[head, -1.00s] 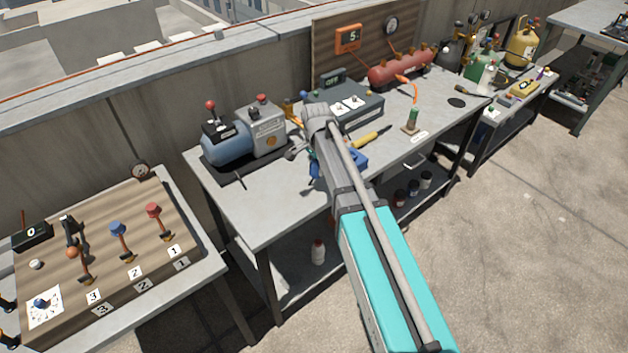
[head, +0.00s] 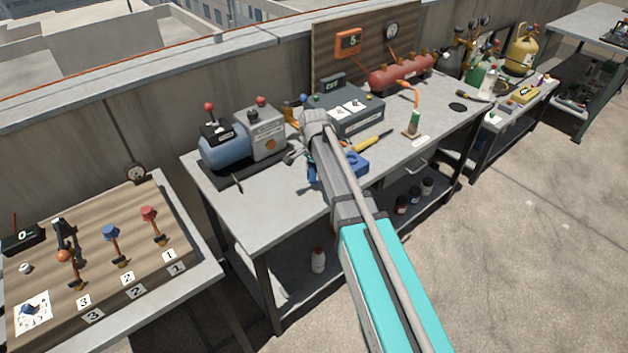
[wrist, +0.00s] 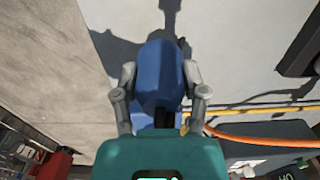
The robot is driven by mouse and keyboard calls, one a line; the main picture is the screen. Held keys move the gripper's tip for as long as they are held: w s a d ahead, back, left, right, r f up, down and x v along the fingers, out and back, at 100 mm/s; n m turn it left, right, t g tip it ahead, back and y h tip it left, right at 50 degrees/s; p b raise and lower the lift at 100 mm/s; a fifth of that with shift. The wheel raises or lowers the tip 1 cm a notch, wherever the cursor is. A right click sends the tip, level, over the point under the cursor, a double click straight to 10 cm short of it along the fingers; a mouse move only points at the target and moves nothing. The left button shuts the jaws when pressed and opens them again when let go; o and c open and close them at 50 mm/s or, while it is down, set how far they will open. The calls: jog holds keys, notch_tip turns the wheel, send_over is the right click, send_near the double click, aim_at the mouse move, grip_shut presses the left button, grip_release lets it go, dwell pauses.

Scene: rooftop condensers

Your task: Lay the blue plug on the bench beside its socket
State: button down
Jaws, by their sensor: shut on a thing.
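The blue plug (wrist: 160,72) is a rounded blue cylinder in the wrist view. My gripper (wrist: 159,75) is shut on it, one grey finger on each side. In the head view my arm hides most of the gripper and plug, and only a bit of blue shows at the arm's left edge. A blue block (head: 354,162), which looks like the socket, sits on the grey bench (head: 262,205), just right of my arm. Whether the plug touches the block or the bench cannot be told.
A blue-grey pump (head: 240,140) stands left of my gripper. A grey switch box (head: 345,108) and a yellow-handled tool (head: 368,143) lie behind. An orange cable (wrist: 260,140) crosses the wrist view. The bench's front left is clear.

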aim_at(314, 178)
jog(key=shift+f+b, duration=1.25)
jog(key=shift+f, duration=0.35)
jog(key=shift+f, duration=0.15)
jog(key=shift+c, duration=0.7)
grip_release()
jog(key=shift+r, duration=0.2)
notch_tip(314, 178, up, 12)
jog(key=p, duration=1.2)
jog(key=s+d+n, duration=0.5)
jog(key=s+d, duration=0.2)
jog(key=s, duration=0.3)
jog(key=s+d+n, duration=0.5)
jog(key=s+d, duration=0.1)
jog(key=s, duration=0.5)
jog(key=shift+s+d+n, duration=0.2)
jog(key=shift+d+n, duration=0.15)
jog(key=shift+n, duration=0.05)
